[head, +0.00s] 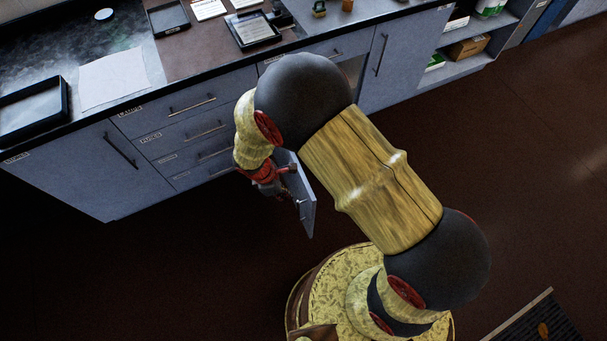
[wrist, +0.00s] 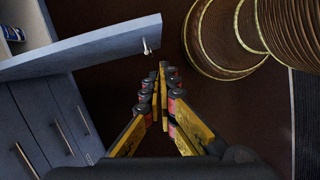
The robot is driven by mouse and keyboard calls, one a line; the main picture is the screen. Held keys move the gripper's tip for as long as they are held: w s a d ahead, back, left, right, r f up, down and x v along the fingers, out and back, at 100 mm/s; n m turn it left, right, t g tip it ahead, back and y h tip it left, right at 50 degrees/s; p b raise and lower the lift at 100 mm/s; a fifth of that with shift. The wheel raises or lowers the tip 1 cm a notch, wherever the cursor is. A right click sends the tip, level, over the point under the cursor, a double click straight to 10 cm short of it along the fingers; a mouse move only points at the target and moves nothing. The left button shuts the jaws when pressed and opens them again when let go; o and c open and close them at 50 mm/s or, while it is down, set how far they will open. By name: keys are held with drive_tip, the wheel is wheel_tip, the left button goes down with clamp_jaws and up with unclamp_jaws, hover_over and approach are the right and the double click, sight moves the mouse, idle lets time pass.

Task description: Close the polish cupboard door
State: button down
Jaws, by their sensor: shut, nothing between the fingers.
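A grey-blue cupboard door (head: 309,207) stands open, swung out from the row of cabinets. It also fills the upper left of the wrist view (wrist: 95,48), with a small light handle (wrist: 147,46) near its free end. I cannot read a label on it. My gripper (wrist: 163,70) is shut and empty, with its fingertips just beyond the door's free end in the picture. In the head view my wrist and gripper (head: 268,182) are beside the door on the drawer side, partly hidden by my arm. I cannot tell whether they touch the door.
Several closed drawers (head: 200,130) stand left of the open door, and show at lower left in the wrist view. A cupboard interior (wrist: 18,25) with a small item shows at upper left there. The dark worktop (head: 195,57) holds trays and papers. The brown floor (head: 190,265) in front is clear.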

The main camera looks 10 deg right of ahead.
drive_tip(key=w+d+f+b, duration=0.1)
drive_tip(key=f, duration=0.2)
drive_tip(key=w+d+f+n+b, duration=0.1)
drive_tip(key=d+f, duration=0.1)
drive_tip(key=f, duration=0.1)
drive_tip(key=w+d+f+n+b, duration=0.1)
drive_tip(key=f+b, duration=0.1)
drive_tip(key=f, duration=0.1)
drive_tip(key=shift+w+d+f+t, duration=0.1)
drive_tip(key=shift+w+d+t, duration=0.05)
drive_tip(key=shift+t, duration=0.25)
drive_tip(key=shift+w+d, duration=0.1)
drive_tip(key=shift+d, duration=0.3)
drive_tip(key=shift+d, duration=0.1)
